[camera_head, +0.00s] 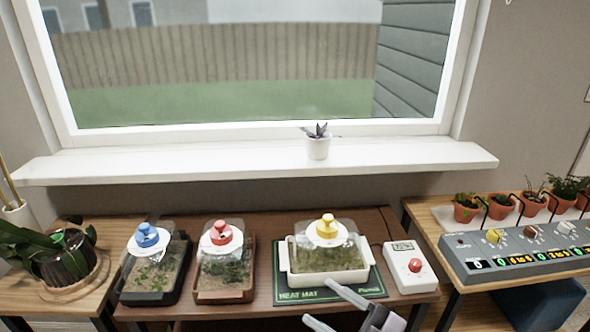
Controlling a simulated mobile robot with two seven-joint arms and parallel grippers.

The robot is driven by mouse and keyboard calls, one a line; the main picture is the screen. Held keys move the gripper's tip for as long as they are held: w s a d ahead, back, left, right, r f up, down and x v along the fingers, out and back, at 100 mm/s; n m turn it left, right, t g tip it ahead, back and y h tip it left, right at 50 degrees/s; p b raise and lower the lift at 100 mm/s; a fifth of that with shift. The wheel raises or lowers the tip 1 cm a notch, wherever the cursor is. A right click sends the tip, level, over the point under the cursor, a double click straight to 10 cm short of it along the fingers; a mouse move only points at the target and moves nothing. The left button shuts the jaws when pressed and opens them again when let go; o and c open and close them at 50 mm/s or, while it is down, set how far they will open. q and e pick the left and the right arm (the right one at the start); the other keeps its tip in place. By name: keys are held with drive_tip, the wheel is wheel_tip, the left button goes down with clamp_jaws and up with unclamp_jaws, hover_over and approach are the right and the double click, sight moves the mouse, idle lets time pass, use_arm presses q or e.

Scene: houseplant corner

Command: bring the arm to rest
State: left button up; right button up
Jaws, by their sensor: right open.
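My right gripper (317,302) comes in from the bottom edge, right of the middle. Its two grey fingers are spread apart with nothing between them. In the picture its fingertips lie over the front of the green heat mat (290,291) and just below the white tray (300,279). I cannot tell how far above the table it is. The white tray stands on the mat and has a clear lid with a yellow knob (327,225). My left gripper is not in view.
Trays with a blue knob (147,235) and a red knob (221,231) stand to the left. A white controller (409,268) stands right of the mat. A grey console (520,252) and several potted plants fill the right table. A small pot (318,149) sits on the sill.

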drive_tip(key=s+d+f+m+t+h+p, duration=0.1)
drive_tip(key=s+d+f+m+t+h, duration=0.3)
drive_tip(key=d+f+m+h, duration=0.75)
drive_tip(key=s+d+f+m+g+h, duration=0.3)
drive_tip(key=s+f+m+g+h, duration=0.1)
drive_tip(key=s+f, duration=0.4)
drive_tip(key=shift+s+f+m+p, duration=0.2)
drive_tip(key=shift+s+m+p, duration=0.25)
drive_tip(key=shift+m, duration=0.1)
drive_tip(key=shift+d, duration=0.1)
